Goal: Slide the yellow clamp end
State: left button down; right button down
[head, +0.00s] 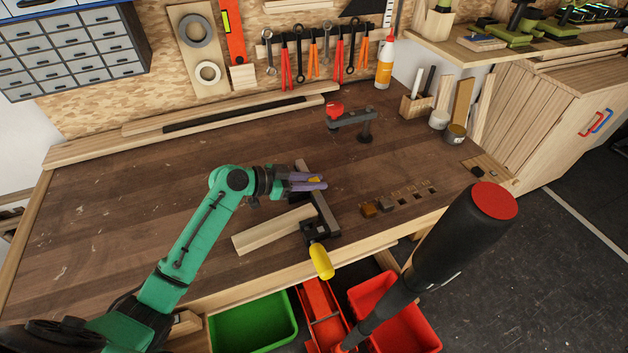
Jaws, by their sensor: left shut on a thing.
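A bar clamp with a dark bar (327,214) lies at the bench's front edge, beside a pale wooden board (272,230). Its yellow handle (321,261) hangs out past the edge. My left gripper (321,182) reaches in from the left at the far part of the clamp. Its purple fingers are shut on a small yellow piece (314,179), which appears to be the yellow clamp end. The fingers hide most of it. My right gripper is not seen.
Another clamp with a red end (335,109) stands farther back. Green (254,325) and red bins are below the front edge. The bench's left side (120,210) is clear. A dark, red-capped form hides part of the lower right.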

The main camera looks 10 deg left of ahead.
aim_at(299, 167)
pick_arm(q)
jog(key=w+a+b, duration=0.1)
jog(key=w+b, duration=0.1)
jog(key=w+a+b, duration=0.2)
jog(key=b, duration=0.1)
jog(key=w+a+b, duration=0.1)
jog(key=w+b, duration=0.1)
jog(key=b, duration=0.1)
jog(key=shift+w+a+f, duration=0.15)
jog(key=shift+a+f, duration=0.05)
jog(key=shift+f, duration=0.15)
jog(key=shift+w+a+r, duration=0.15)
jog(key=shift+w+r, duration=0.05)
jog(key=shift+r, duration=0.2)
jog(key=c, duration=0.7)
grip_release()
jog(key=shift+s+a+r, duration=0.1)
jog(key=shift+s+a, duration=0.1)
jog(key=shift+a, duration=0.2)
jog(key=b+v, duration=0.2)
jog(key=v, duration=1.1)
jog(key=shift+s+a+r+b, duration=0.1)
jog(key=shift+s+a+b, duration=0.05)
jog(key=shift+s+b, duration=0.15)
